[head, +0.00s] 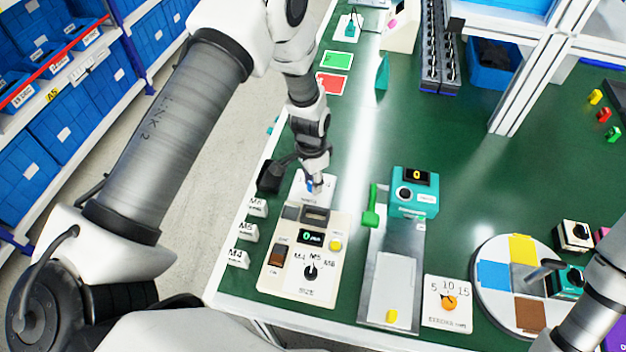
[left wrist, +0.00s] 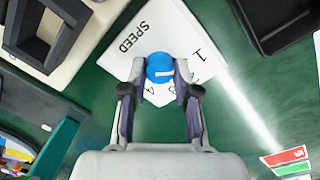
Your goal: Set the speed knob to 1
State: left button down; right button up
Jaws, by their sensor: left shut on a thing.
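The speed panel (head: 327,186) is a white plate on the green bench. In the left wrist view the plate (left wrist: 190,32) shows "SPEED" and a 1, with further digits partly hidden by my fingers. Its round blue knob (left wrist: 160,64) has a short white mark on the lower side; I cannot tell exactly which digit it points at. My left gripper (left wrist: 160,76) is shut on the knob, one finger on each side. In the head view the left gripper (head: 313,181) reaches down onto the plate and mostly covers the knob. My right gripper is not in view.
A cream size-selector unit (head: 318,282) stands just in front of the plate. A black box (head: 269,177) lies left of the gripper. A teal device (head: 414,192) stands to the right. Red (head: 331,83) and green (head: 338,61) cards lie behind on clear bench.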

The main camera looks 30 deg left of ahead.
aim_at(311, 182)
pick_arm(q)
jog(key=shift+s+f+n, duration=0.15)
jog(key=shift+n, duration=0.35)
jog(key=c, duration=0.9)
grip_release()
jog(key=shift+o, duration=0.2)
jog(key=shift+w+r, duration=0.2)
jog(key=shift+r, duration=0.25)
notch_tip(311, 182, up, 11)
jog(key=shift+a, duration=0.3)
